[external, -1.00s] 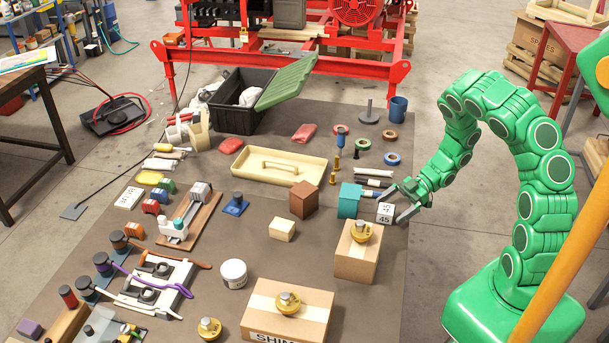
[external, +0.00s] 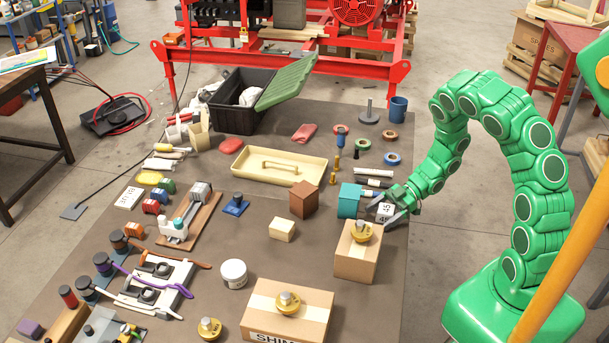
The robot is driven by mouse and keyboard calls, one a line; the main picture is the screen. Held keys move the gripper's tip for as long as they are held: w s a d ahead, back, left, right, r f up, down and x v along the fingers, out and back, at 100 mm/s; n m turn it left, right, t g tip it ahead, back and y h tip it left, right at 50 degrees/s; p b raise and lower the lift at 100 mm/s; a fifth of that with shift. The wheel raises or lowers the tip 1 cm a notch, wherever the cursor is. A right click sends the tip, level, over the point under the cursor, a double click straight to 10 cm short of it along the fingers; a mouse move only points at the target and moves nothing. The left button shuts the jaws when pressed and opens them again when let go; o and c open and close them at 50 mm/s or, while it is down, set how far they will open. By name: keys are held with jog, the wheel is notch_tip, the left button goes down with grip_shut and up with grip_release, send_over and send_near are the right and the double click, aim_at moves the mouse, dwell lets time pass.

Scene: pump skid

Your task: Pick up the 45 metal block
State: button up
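The 45 metal block (external: 385,212) is a small pale cube with dark "45" marks, at the right edge of the brown mat, just behind a cardboard box. My gripper (external: 385,210) reaches it from the upper right. One finger lies along its back left side and the other along its right side. The fingers look closed against the block, which sits slightly turned between them. It appears still at mat level; its underside is partly hidden by the finger and the box.
A teal block-like part (external: 349,200) stands close to the left of my gripper. A cardboard box (external: 356,263) with a brass fitting (external: 362,231) on it stands just in front. A brown cube (external: 304,200) and a cream tray (external: 255,172) lie farther left.

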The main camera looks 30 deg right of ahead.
aim_at(382, 210)
jog(key=c, duration=0.9)
jog(key=shift+r, duration=0.15)
jog(key=shift+r, duration=4.9)
